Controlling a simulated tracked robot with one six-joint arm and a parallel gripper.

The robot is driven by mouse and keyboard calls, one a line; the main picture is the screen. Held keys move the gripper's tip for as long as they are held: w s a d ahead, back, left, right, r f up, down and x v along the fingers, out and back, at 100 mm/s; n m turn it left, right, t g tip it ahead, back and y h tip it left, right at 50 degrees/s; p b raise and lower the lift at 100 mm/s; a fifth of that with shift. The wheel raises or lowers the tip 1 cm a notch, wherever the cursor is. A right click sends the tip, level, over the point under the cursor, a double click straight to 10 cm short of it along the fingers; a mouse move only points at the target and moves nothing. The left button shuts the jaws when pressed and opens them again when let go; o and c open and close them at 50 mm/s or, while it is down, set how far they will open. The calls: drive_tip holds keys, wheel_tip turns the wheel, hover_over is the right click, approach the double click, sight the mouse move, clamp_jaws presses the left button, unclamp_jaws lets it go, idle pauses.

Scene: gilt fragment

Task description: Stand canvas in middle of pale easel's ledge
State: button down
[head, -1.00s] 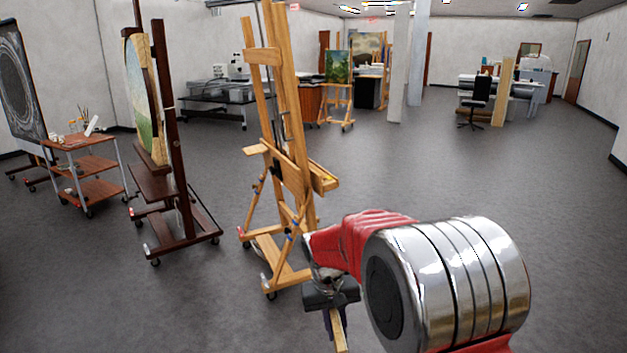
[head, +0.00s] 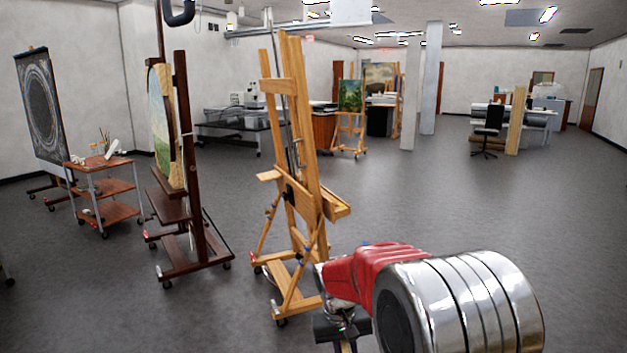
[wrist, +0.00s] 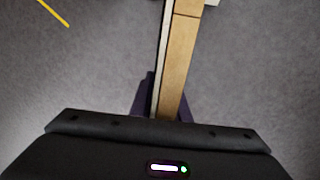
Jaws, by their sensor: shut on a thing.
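The pale easel (head: 301,160) stands upright on casters near the middle of the head view, seen from an angle. Its ledge (head: 336,208) juts out at mid-height, and no canvas shows on it. My gripper (wrist: 166,112) is shut on the canvas (wrist: 179,55), which shows edge-on in the wrist view as a wooden bar with a thin white edge. The purple fingers sit on either side of it. In the head view my gripper is low, to the right of the easel's base and apart from it; its fingers and most of the canvas are cut off.
A dark easel (head: 187,170) with a round-edged painting stands left of the pale one. A cart (head: 108,187) with brushes and a dark patterned picture (head: 41,105) are farther left. The floor (head: 440,215) to the right is open. A thin yellow strip (wrist: 53,13) shows in the wrist view.

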idle(0.3)
drive_tip(key=s+d+f, duration=0.1)
drive_tip(key=s+f, duration=0.1)
drive_tip(key=f, duration=0.5)
drive_tip(key=s+d+f, duration=0.1)
drive_tip(key=d+f, duration=0.1)
drive_tip(key=f, duration=0.5)
drive_tip(key=shift+s+f, duration=0.4)
